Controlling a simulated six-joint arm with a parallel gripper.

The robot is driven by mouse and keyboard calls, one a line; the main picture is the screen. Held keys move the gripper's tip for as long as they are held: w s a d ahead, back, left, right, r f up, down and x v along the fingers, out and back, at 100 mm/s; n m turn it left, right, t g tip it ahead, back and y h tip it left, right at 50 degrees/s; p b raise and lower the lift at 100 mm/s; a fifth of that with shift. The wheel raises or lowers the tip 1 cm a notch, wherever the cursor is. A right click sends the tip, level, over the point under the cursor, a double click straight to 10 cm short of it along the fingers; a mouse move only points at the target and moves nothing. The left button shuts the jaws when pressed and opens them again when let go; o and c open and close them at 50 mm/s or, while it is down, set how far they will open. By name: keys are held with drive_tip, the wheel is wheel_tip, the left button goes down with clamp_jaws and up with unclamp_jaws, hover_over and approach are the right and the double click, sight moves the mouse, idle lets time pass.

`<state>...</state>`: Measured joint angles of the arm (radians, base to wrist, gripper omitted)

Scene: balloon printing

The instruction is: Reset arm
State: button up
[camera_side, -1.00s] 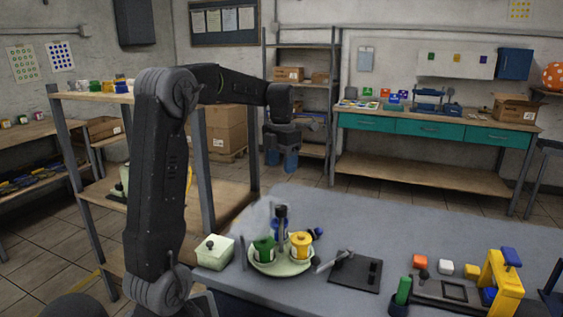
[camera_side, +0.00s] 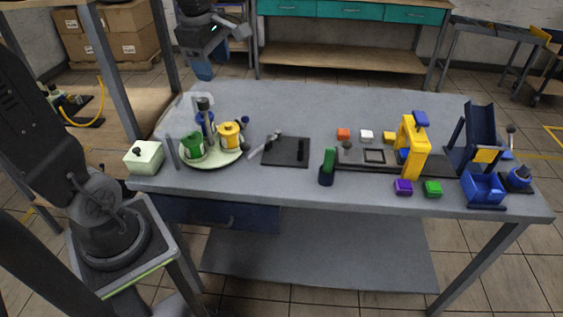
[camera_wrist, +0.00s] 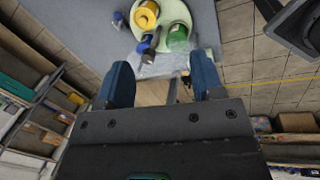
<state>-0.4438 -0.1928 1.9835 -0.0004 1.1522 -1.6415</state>
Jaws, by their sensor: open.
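My gripper (camera_side: 203,66) hangs above and behind the left end of the grey worktable, clear of everything on it. In the wrist view my gripper (camera_wrist: 162,85) shows two blue fingers spread apart with nothing between them. The arm's upright link is at the left of the side view. The round pale green carousel (camera_side: 214,157) holds a green pot (camera_side: 192,146) and a yellow pot (camera_side: 230,136), with a blue one partly hidden behind the dark post. The carousel also shows in the wrist view (camera_wrist: 172,12), beyond the fingertips.
A pale lidded box (camera_side: 144,158) stands at the table's left corner. A black plate (camera_side: 286,152), a yellow press frame (camera_side: 412,147), several small coloured blocks and blue bins (camera_side: 484,189) occupy the middle and right. The table's back strip is clear.

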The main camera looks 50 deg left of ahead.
drive_tip(key=s+d+f+m+t, duration=0.1)
drive_tip(key=s+d+m, duration=0.4)
drive_tip(key=m, duration=0.7)
drive_tip(key=s+d+f+m+t+h, duration=0.1)
drive_tip(key=s+d+f+m+t, duration=0.1)
drive_tip(key=s+d+m, duration=0.3)
drive_tip(key=d+m, duration=0.4)
drive_tip(key=m, duration=0.2)
drive_tip(key=shift+s+f+m+t, duration=0.3)
drive_tip(key=shift+f+m, duration=0.05)
drive_tip(key=shift+m, duration=0.05)
drive_tip(key=shift+d, duration=0.1)
drive_tip(key=shift+c, duration=0.2)
